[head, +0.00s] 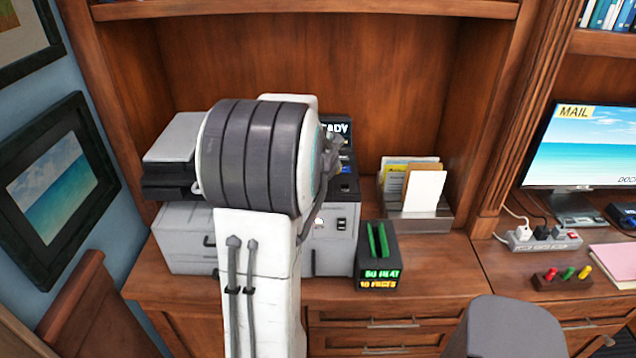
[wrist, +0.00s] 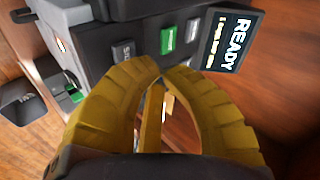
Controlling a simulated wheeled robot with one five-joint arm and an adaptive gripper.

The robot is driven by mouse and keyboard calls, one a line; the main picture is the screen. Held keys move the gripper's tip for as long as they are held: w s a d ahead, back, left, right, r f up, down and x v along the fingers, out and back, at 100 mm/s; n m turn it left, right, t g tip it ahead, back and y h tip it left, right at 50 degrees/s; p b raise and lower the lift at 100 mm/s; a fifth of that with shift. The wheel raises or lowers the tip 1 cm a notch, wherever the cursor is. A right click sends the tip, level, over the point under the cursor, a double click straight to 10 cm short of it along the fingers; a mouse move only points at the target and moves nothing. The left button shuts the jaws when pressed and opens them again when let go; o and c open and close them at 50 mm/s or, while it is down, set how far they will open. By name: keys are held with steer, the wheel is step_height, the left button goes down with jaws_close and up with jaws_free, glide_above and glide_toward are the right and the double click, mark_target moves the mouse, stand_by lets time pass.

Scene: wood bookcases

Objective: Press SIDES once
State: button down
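In the wrist view, the printer's control panel carries a grey button (wrist: 123,52) whose partly readable label looks like SIDES. The screen (wrist: 232,42) reads READY. My gripper (wrist: 160,76) has yellow fingers with their tips together and nothing visible between them. The tips show just below the buttons; I cannot tell whether they touch the panel. In the head view, my arm hides much of the printer (head: 185,232) and its panel.
A small black box (head: 378,268) with green and amber readouts stands right of the printer. Behind it is a paper holder (head: 420,222). A monitor (head: 582,145), power strip (head: 540,238) and wooden block with coloured pegs (head: 562,281) are further right. Bare desk lies in front.

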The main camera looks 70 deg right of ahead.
steer(key=shift+r+p, duration=1.35)
steer(key=shift+r, duration=0.95)
